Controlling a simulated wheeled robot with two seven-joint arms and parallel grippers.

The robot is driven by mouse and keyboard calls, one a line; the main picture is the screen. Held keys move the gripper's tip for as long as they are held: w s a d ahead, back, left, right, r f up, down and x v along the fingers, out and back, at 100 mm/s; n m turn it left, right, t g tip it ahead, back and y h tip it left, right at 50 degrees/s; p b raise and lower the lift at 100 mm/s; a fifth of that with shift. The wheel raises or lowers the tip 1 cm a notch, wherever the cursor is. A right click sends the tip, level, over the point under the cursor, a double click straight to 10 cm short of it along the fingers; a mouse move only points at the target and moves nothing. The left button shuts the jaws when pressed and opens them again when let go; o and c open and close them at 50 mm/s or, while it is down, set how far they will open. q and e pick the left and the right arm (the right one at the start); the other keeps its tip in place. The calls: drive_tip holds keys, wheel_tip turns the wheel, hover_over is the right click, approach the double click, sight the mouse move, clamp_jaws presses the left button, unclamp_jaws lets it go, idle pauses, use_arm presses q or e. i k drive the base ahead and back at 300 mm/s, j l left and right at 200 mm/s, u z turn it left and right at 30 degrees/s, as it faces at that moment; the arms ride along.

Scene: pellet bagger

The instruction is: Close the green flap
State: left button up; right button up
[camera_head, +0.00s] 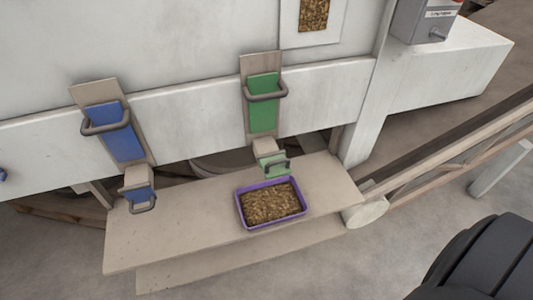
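A green panel (263,112) with a grey bar handle sits upright on a beige chute at the machine's front. Below it, at the chute's lower end, is a smaller green flap (270,158) with its own dark handle. The small flap is tilted and sits just behind the purple tray (240,206). I cannot tell for sure whether either green part is open or shut. The tray is full of brown pellets and rests on the beige bench. Neither of my grippers is in view.
A blue panel (121,143) and a small blue flap (139,194), both with handles, are on a similar chute to the left. The bench (185,235) is bare left of the tray. A wooden rail (450,150) runs along the right. A grey box (425,18) is at top right.

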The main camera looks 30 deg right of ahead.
sight(276, 161)
drive_tip(key=k+l+z, duration=0.1)
drive_tip(key=l, duration=0.25)
drive_tip(key=k+l+z, duration=0.1)
drive_tip(key=l, duration=0.25)
drive_tip(key=k+l+z, duration=0.1)
drive_tip(key=l, duration=0.3)
drive_tip(key=k+l+z, duration=0.1)
drive_tip(key=l, duration=0.3)
drive_tip(key=k, duration=0.1)
